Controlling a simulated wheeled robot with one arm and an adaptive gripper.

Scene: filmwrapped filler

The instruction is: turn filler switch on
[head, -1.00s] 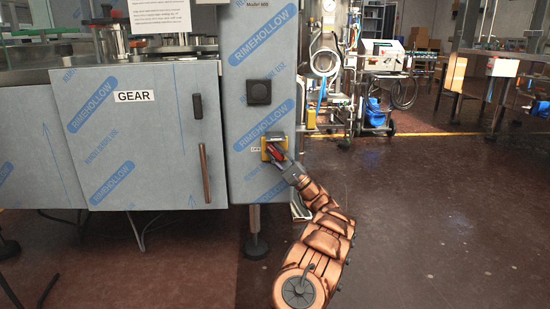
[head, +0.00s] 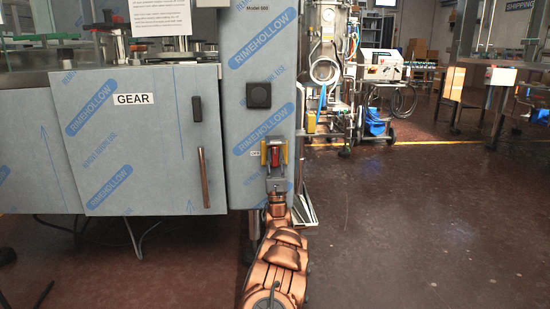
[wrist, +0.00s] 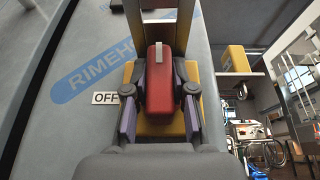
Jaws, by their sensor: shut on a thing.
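The filler switch is a red handle (head: 274,155) on a yellow plate (head: 264,154), on the front of the film-wrapped grey column (head: 262,110). My gripper (head: 275,160) is at the switch, its arm reaching up from below. In the wrist view, the red handle (wrist: 159,80) stands between the two fingers of my gripper (wrist: 160,98), which are shut on its sides. A pale mark shows at its upper end. An OFF label (wrist: 105,98) is left of the yellow plate (wrist: 190,112). The fingers and handle hide much of the plate.
A grey cabinet labelled GEAR (head: 135,140) with a long door handle (head: 203,178) stands left of the column. A black square knob (head: 258,94) is above the switch. Wheeled equipment (head: 383,68) stands behind to the right. The floor (head: 410,220) at right is clear.

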